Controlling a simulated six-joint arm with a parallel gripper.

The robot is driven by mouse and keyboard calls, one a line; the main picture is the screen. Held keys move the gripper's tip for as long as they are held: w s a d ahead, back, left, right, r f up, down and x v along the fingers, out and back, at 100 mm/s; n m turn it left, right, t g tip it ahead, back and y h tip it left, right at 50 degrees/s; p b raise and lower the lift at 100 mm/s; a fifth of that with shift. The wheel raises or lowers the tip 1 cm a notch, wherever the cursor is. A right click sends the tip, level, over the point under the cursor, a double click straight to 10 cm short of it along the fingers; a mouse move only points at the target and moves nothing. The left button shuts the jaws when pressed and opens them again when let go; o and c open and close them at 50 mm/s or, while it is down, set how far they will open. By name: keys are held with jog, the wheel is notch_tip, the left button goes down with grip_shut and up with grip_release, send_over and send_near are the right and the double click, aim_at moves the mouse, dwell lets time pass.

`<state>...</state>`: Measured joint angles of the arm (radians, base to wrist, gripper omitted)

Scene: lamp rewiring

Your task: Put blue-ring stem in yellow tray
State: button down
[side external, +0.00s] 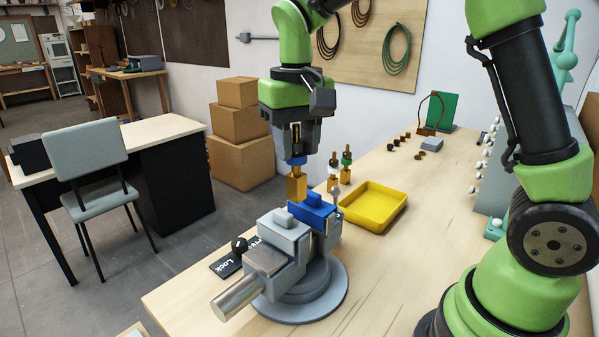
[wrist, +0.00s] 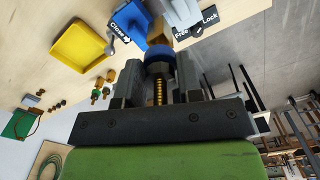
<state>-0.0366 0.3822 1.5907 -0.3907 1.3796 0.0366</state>
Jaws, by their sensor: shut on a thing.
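My gripper (side external: 297,140) is shut on the blue-ring stem (side external: 296,184), a brass piece with a blue ring, held upright just above and behind the vise. In the wrist view the stem's blue ring (wrist: 158,56) and threaded brass rod show between the fingers (wrist: 160,85). The yellow tray (side external: 374,208) is empty on the table, right of the vise; it also shows in the wrist view (wrist: 80,48). The gripper is left of the tray and higher than it.
A grey vise with blue jaw parts (side external: 290,240) stands in front of the tray. Two other stems, one white-ringed (side external: 333,172) and one green-ringed (side external: 346,165), stand behind it. The right-hand table surface is mostly clear.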

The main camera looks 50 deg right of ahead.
jog(key=d+f, duration=0.3)
jog(key=d, duration=1)
jog(key=d+f, duration=0.4)
jog(key=d, duration=0.9)
notch_tip(320, 180, down, 11)
jog(key=d, duration=0.1)
jog(key=shift+s+r, duration=0.2)
jog(key=shift+s, duration=0.05)
jog(key=shift+d+f, duration=0.1)
jog(key=c, duration=0.8)
grip_release()
